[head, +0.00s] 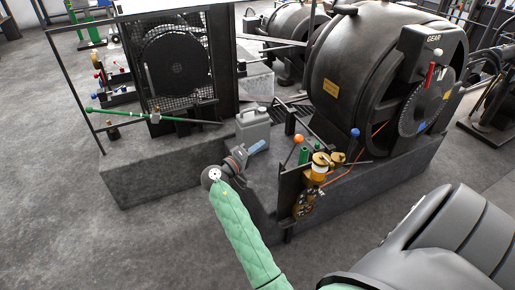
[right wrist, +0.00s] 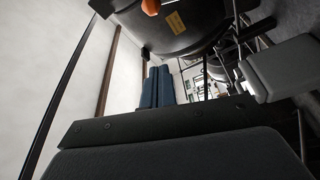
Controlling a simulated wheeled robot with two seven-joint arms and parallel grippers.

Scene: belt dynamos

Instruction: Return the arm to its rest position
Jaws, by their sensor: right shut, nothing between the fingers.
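My right arm comes up from the bottom in the head view, in a quilted green sleeve (head: 243,235). My right gripper (head: 258,147) is at its end, with blue-grey fingers pointing up and to the right. In the right wrist view the two blue fingers (right wrist: 157,88) lie side by side, shut with nothing between them. The gripper appears just in front of a grey jerrycan (head: 254,131); I cannot tell whether they touch. The can also seems to show at the right of the wrist view (right wrist: 285,68). My left gripper is not in view.
A large dark machine drum (head: 345,65) marked GEAR stands behind, with a toothed wheel and red lever (head: 430,74). Orange and blue knobbed levers and brass fittings (head: 318,170) stand right of my gripper. A concrete plinth (head: 150,170) lies left. Floor at lower left (head: 90,240) is clear.

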